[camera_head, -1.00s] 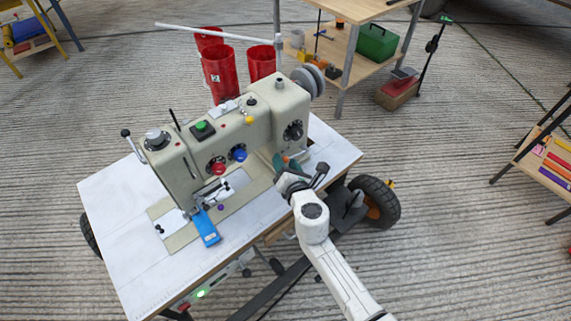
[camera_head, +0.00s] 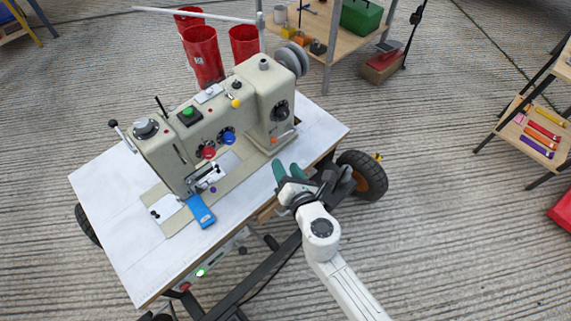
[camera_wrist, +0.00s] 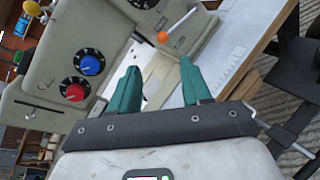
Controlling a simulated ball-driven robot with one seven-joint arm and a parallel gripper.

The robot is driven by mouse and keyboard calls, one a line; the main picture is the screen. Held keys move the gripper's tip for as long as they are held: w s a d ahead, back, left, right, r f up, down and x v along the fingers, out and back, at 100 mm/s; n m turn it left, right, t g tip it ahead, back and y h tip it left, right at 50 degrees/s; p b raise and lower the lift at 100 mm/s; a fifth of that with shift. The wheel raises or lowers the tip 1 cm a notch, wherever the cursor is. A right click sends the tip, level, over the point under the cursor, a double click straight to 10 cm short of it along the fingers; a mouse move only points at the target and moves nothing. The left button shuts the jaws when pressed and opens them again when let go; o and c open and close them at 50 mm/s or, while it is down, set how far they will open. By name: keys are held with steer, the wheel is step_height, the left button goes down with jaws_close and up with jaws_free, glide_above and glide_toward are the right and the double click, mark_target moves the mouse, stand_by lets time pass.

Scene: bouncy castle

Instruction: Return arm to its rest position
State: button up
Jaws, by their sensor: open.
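My gripper (camera_head: 287,172) has green fingers and is at the end of my white arm, by the right front edge of the white table (camera_head: 115,240). In the wrist view my gripper (camera_wrist: 160,82) has its two fingers apart with nothing between them. A large beige sewing machine (camera_head: 215,130) stands on the table, to the left of my gripper. The wrist view shows the machine's body (camera_wrist: 100,35) close by, with red and blue dials and an orange-tipped lever (camera_wrist: 162,38) beyond the fingers.
A blue piece (camera_head: 201,211) lies at the machine's front. The table has black wheels (camera_head: 364,176). Red buckets (camera_head: 203,55) and a wooden shelf (camera_head: 330,45) with a green box stand behind. Another shelf (camera_head: 540,135) is at the right. The floor between is clear.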

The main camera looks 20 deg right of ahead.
stand_by(0.4)
steer(key=s+d+r+m+g+h, duration=0.1)
steer(key=s+d+m+g+h, duration=0.2)
steer(key=s+d+m, duration=0.45)
steer(key=s+d+m+g+h, duration=0.35)
steer(key=d+m, duration=0.45)
steer(key=m, duration=0.3)
steer(key=s+a+f+m+g+y, duration=0.1)
steer(key=s+a+m+g+y, duration=0.15)
steer(key=s+m+y, duration=0.4)
steer(key=s+a+f+m+g+y, duration=0.1)
steer(key=s+a+f+m+g, duration=0.2)
steer(key=s, duration=0.6)
step_height(320, 180, up, 20)
steer(key=s+g+p, duration=0.1)
steer(key=g+p, duration=0.1)
steer(key=p, duration=1.7)
steer(key=shift+a+r, duration=0.25)
